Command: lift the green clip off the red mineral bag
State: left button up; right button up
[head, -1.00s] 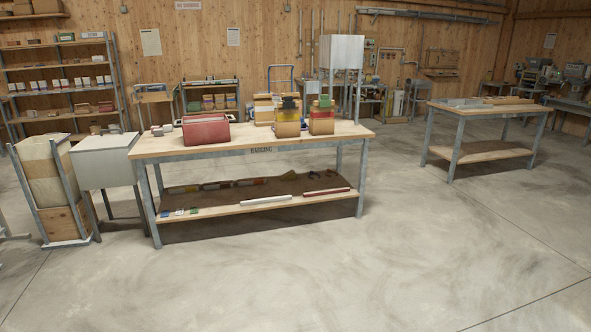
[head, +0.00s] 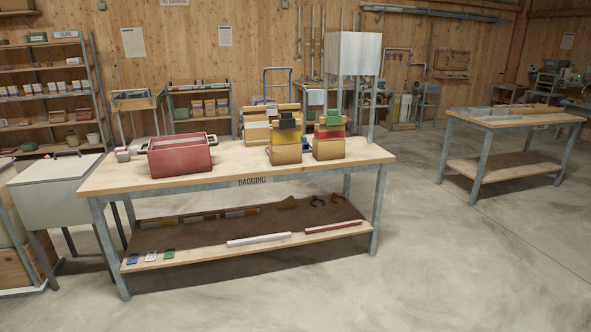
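On the bagging table (head: 215,176), a brown paper bag with a red band (head: 329,149) stands upright at the right. A green clip (head: 334,117) sits at its top. A similar bag with a yellow band (head: 286,154) and a black clip (head: 287,120) stands just left of it, with a narrow gap between them. Another brown bag with a pale band (head: 256,130) is behind and partly hidden. Neither of my grippers is in view.
A red open bin (head: 180,156) stands on the table's left part. The table's right end is clear. Its lower shelf holds a white bar (head: 259,239) and a red bar (head: 333,229). A grey cabinet (head: 52,186) stands at the left. Open floor lies in front.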

aim_at(334, 117)
jog(key=i, duration=1.7)
jog(key=i+u, duration=0.1)
jog(key=i, duration=0.55)
jog(key=i+l+u, duration=0.1)
jog(key=i, duration=0.55)
jog(key=i+l+u, duration=0.1)
jog(key=i, duration=0.5)
jog(key=l, duration=0.1)
